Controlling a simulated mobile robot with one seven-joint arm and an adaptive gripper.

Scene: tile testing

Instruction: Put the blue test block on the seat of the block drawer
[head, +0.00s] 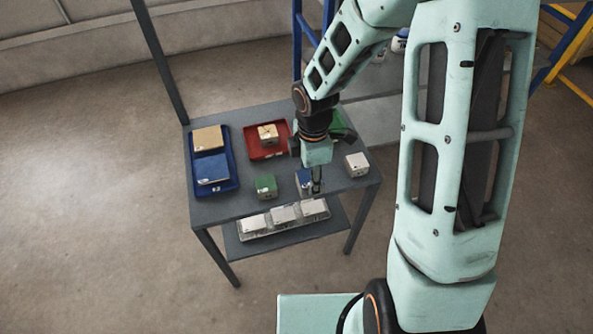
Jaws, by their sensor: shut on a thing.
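The blue test block (303,179) is at the front of the grey table, right of a green block. My gripper (316,184) points down at it and is shut on it; the fingers cover part of its right side. I cannot tell whether the block touches the tabletop. A clear tray (249,237) with several pale blocks sits on the lower shelf, below the table's front edge. It may be the block drawer; no seat can be made out clearly.
On the grey table (217,211) are a blue tray (233,184) with tan and blue tiles, a red tray (254,147) with a tan block, a green block (266,187) and a white block (357,164). A green thing (341,125) is partly hidden behind my arm.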

